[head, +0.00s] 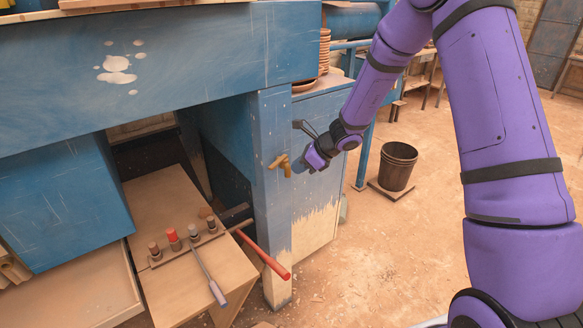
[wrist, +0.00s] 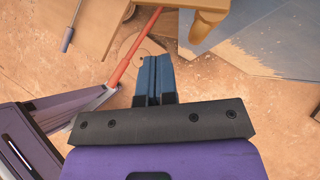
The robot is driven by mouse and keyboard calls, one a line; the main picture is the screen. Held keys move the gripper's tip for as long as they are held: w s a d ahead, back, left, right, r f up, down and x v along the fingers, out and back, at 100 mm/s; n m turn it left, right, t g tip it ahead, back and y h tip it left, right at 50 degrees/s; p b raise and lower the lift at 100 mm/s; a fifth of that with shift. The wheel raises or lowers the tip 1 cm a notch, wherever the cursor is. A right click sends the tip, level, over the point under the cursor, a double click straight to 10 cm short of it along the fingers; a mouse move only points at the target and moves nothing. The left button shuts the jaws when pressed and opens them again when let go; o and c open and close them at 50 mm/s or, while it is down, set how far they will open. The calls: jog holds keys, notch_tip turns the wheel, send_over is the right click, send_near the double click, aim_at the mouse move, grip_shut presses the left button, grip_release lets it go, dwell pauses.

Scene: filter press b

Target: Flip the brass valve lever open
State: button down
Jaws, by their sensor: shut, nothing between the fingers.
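The brass valve (head: 280,163) with its short lever sits on the blue post of the press in the head view. Part of it shows at the top of the wrist view (wrist: 207,18), with one end pointing down in the picture. My gripper (head: 298,168) is just right of the valve in the head view. In the wrist view the blue fingers of my gripper (wrist: 155,62) are together with nothing between them. They are below and left of the brass in that picture, with a visible gap. In the head view I cannot tell whether they touch it.
A red-handled bar (head: 265,252) sticks out below the valve and also shows in the wrist view (wrist: 138,45). A bench with several knobs (head: 173,239) and a screwdriver-like tool (head: 210,277) is at lower left.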

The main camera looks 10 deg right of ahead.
jog(key=s+a+v, duration=0.1)
jog(key=v, duration=0.8)
jog(key=shift+s+r, duration=0.2)
jog(key=shift+r, duration=0.1)
jog(key=shift+d, duration=0.1)
